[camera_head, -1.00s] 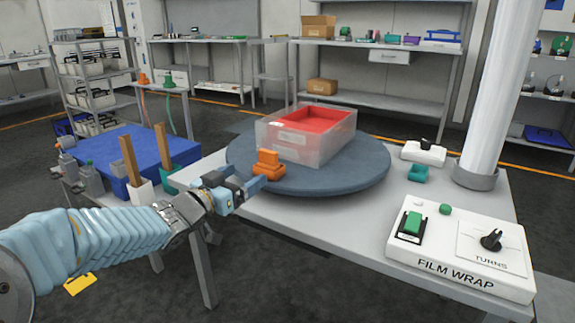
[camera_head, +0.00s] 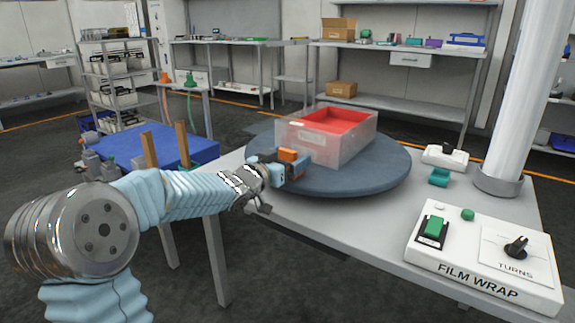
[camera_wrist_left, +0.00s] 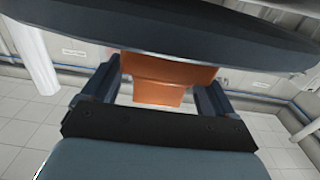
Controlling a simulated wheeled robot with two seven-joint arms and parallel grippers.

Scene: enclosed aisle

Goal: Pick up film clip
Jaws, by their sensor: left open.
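The orange stepped block that appears to be the film clip (camera_head: 289,155) sits near the front left rim of the dark round turntable (camera_head: 370,178), beside the clear bin. My left gripper (camera_head: 287,168) is at the clip and partly hides it in the head view. In the left wrist view the orange clip (camera_wrist_left: 160,80) lies between the two spread fingers of my left gripper (camera_wrist_left: 160,92), with a gap at its lower part on each side. The gripper is open. Whether a finger touches the clip is unclear. My right gripper is out of view.
A clear bin with a red inside (camera_head: 312,141) stands on the turntable just behind the clip. A white film wrap control box (camera_head: 480,262) and a teal piece (camera_head: 439,177) are on the table at right. A white column (camera_head: 522,100) rises beside them.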

